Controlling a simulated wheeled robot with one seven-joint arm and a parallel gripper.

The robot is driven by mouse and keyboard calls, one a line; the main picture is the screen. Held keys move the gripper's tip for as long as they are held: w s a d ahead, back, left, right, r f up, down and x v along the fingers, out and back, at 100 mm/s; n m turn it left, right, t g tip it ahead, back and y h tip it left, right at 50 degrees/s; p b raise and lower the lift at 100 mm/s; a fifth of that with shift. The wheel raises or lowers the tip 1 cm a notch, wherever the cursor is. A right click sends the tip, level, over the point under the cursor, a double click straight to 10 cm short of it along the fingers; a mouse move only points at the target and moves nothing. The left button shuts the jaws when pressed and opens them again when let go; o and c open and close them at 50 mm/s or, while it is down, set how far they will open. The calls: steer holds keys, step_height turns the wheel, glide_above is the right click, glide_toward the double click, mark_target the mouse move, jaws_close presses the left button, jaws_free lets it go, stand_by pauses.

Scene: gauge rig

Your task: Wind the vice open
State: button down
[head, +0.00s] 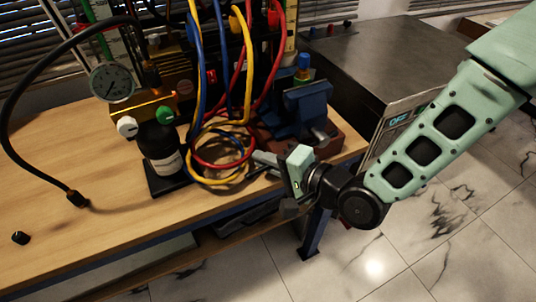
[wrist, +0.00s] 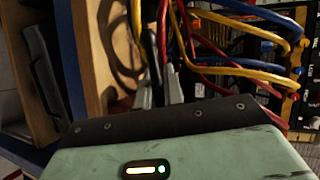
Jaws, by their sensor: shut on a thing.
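The blue vice (head: 308,106) stands on a reddish-brown base at the right end of the wooden bench. Its jaws are partly behind cables, and a grey metal part shows at its front. My gripper (head: 264,164) is in front of the vice, low at the bench's front edge, with its grey fingers pointing left towards the coiled cables. In the wrist view the two fingers (wrist: 159,92) are close together, with a red cable seen at the gap between them. I cannot make out the vice's handle.
Looped blue, yellow and red cables (head: 222,178) hang close by my fingertips. A black bottle (head: 159,148) stands left of them, and a dial gauge (head: 112,81) is at the back left. A dark metal table (head: 385,58) is behind. The bench's left front is mostly clear.

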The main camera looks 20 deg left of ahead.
steer(key=shift+w+f+n+t+h+b, duration=0.15)
steer(key=shift+w+f+n+h+b, duration=0.1)
steer(key=shift+f+n, duration=0.15)
steer(key=shift+w+f+n+t+h+b, duration=0.1)
steer(key=shift+w+f+n+t+h, duration=0.15)
steer(key=shift+f, duration=0.25)
steer(key=c, duration=1.5)
jaws_free()
steer(key=shift+s+f, duration=0.1)
steer(key=p+v, duration=1)
steer(key=v, duration=0.7)
steer(key=shift+d+p, duration=0.2)
steer(key=shift+p, duration=0.1)
